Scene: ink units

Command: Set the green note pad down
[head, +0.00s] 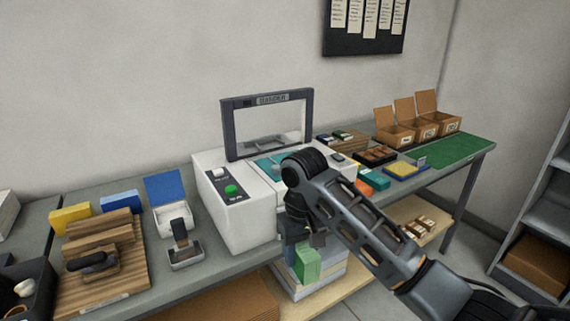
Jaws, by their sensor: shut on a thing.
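The green note pad (307,264) is a small upright block below my gripper (305,242), in front of the bench's front edge. My gripper points down and is shut on the pad's top. The fingertips are small and dark here, partly hidden by my wrist. Behind and below the pad in the picture is a stack of pale and bluish blocks or paper (313,284) on the lower shelf. I cannot tell whether the pad touches that stack.
A white machine (246,222) with a green button stands on the grey bench (218,266) behind my arm. Wooden boards, a stamp (185,252) and an open blue-lidded box (170,205) stand left. Trays, cartons and a green mat (455,149) lie right. The lower shelf (350,268) is partly bare.

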